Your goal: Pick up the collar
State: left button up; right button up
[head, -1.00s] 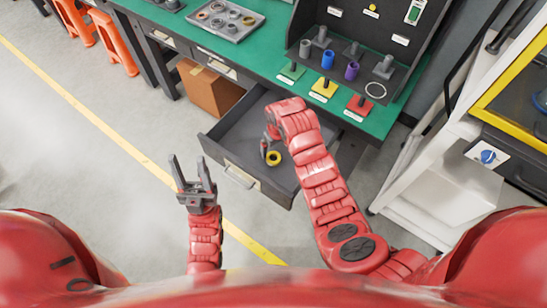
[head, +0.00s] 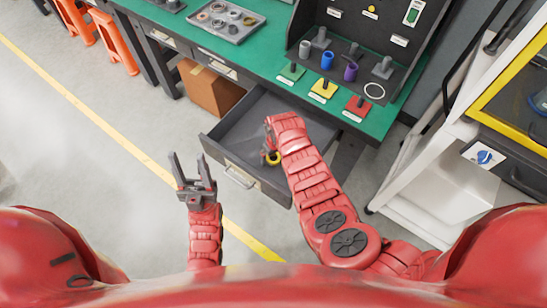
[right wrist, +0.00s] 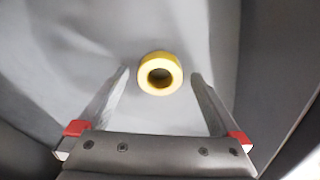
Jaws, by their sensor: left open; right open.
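The collar is a yellow ring (right wrist: 160,74) with a dark hole. In the right wrist view it lies on the grey drawer floor, between and slightly beyond the tips of my right gripper (right wrist: 161,76), which is open. In the head view the collar (head: 272,158) shows partly beside the right gripper, inside the open drawer (head: 226,150). The right gripper (head: 268,142) is mostly hidden there by my own arm. My left gripper (head: 192,170) is open and empty, over the floor to the left of the drawer.
The green workbench (head: 275,40) stands behind the drawer. A cardboard box (head: 212,92) is under the bench. A white cart (head: 420,190) stands at the right.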

jog(key=shift+w, duration=0.1)
grip_shut()
dwell(0.5)
